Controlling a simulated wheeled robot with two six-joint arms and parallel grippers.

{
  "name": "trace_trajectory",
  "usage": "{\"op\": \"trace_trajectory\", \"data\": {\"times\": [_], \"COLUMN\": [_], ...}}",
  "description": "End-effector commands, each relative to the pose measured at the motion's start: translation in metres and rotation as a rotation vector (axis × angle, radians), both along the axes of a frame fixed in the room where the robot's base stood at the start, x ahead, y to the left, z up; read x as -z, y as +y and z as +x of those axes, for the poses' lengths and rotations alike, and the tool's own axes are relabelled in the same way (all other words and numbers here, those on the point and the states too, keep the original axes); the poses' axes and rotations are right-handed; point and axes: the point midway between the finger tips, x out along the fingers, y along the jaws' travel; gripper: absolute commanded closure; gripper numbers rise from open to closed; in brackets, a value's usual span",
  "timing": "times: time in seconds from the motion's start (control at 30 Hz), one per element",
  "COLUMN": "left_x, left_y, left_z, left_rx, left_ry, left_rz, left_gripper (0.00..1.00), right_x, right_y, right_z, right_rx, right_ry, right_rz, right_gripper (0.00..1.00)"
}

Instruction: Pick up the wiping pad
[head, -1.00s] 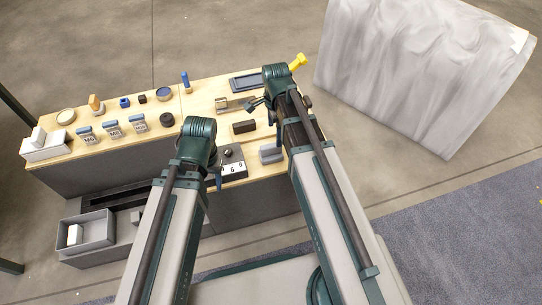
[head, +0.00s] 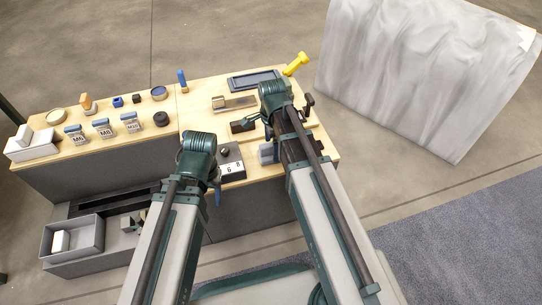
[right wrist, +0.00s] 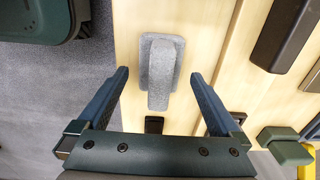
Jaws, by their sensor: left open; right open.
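The wiping pad is a speckled grey block with a raised grip; it lies on the wooden bench top near the front edge, partly hidden by my right arm in the head view (head: 266,154). In the right wrist view the pad (right wrist: 161,52) sits centred ahead. My right gripper (right wrist: 160,76) is open, with one blue finger on each side of the pad's line, and touches nothing that I can see. My left gripper (head: 216,188) hangs by the bench's front edge, mostly hidden behind its own arm.
A dark brown block (right wrist: 288,35) and a dark green block (right wrist: 285,146) lie to the right in the wrist view. A grey bin (head: 72,239) sits lower left.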

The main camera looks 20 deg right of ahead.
Motion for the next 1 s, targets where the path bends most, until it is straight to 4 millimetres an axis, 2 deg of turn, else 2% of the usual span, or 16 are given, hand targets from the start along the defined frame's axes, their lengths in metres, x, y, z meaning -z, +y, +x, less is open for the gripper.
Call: {"op": "trace_trajectory", "data": {"times": [0.03, 0.2, 0.5, 0.9, 0.97, 1.0], "left_x": [0.014, 0.030, 0.029, 0.029, 0.029, 0.029], "left_y": [0.000, -0.001, -0.001, -0.001, -0.001, -0.001], "left_z": [0.000, 0.000, 0.000, 0.000, 0.000, 0.000], "left_rx": [0.001, 0.005, 0.006, 0.006, 0.006, 0.006], "left_ry": [0.000, 0.000, 0.000, 0.000, 0.000, 0.000], "left_rz": [-0.001, -0.004, -0.005, -0.005, -0.005, -0.005], "left_gripper": [0.40, 0.40, 0.40, 0.40, 0.40, 0.40], "right_x": [0.014, 0.030, 0.029, 0.029, 0.029, 0.029], "right_y": [0.003, 0.003, 0.002, 0.002, 0.002, 0.002], "right_z": [0.000, 0.000, 0.000, 0.000, 0.000, 0.000], "right_rx": [-0.001, 0.000, 0.000, 0.000, 0.000, 0.000], "right_ry": [0.000, 0.000, 0.000, 0.000, 0.000, 0.000], "right_rz": [0.000, 0.000, 0.000, 0.000, 0.000, 0.000], "right_gripper": [0.00, 0.00, 0.02, 0.74, 0.83, 0.83]}}
